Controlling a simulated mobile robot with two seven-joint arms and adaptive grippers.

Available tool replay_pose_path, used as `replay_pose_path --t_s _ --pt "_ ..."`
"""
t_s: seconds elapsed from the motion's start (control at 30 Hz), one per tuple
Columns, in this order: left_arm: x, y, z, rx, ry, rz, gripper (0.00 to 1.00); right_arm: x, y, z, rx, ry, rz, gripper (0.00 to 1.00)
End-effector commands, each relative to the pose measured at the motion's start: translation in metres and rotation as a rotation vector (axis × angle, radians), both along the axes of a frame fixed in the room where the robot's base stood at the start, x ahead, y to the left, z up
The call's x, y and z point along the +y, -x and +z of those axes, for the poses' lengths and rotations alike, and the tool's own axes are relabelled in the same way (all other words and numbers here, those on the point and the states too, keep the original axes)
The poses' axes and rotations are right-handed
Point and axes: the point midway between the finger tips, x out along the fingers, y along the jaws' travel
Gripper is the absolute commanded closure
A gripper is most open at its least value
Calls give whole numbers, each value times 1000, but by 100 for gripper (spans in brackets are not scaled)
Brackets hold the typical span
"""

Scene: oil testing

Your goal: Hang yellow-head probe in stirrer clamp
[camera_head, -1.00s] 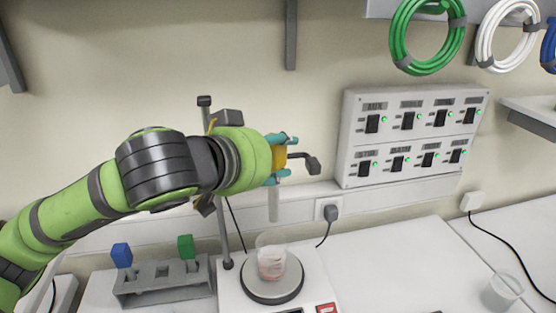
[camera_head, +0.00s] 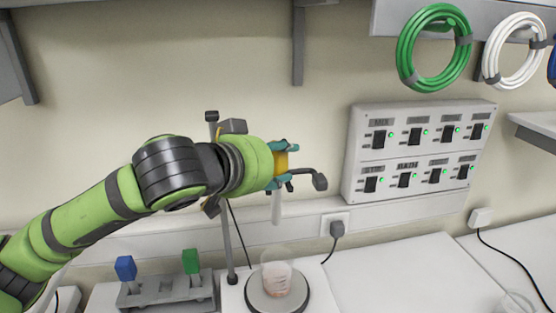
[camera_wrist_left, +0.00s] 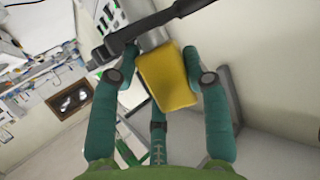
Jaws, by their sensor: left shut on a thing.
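My left gripper (camera_head: 284,165) is shut on the yellow-head probe. The yellow head (camera_head: 281,160) sits between the teal fingers, and its grey shaft (camera_head: 276,207) hangs down above the beaker. In the left wrist view the yellow head (camera_wrist_left: 167,78) is between the fingers, with the dark clamp arm (camera_wrist_left: 140,37) crossing just beyond it. The stirrer clamp (camera_head: 318,180) shows its dark end right of the gripper; its jaw is partly hidden. I cannot tell whether probe and clamp touch. The beaker (camera_head: 277,274) stands on the stirrer plate (camera_head: 262,300). My right gripper is not in view.
The stand's upright rod (camera_head: 227,240) rises behind my left wrist. A grey rack (camera_head: 165,291) holds a blue-head probe (camera_head: 125,268) and a green-head probe (camera_head: 191,261). A switch panel (camera_head: 418,155) is on the wall. The bench (camera_head: 390,275) right of the stirrer is mostly clear.

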Motion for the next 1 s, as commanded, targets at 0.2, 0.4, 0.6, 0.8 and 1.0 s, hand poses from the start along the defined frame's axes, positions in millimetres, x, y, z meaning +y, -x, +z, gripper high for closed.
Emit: replay_pose_path --t_s 0.2,0.4,0.6,0.8,1.0 --pt "-1 3 -16 34 -19 -5 86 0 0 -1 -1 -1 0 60" --pt "-1 2 -16 34 -19 -4 26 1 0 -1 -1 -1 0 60" --pt "-1 2 -13 29 -16 -4 26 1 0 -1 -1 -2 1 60" --pt "-1 2 -11 25 -13 -4 26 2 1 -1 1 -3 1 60" --pt "8 15 -2 20 -11 -4 26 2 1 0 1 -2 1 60"
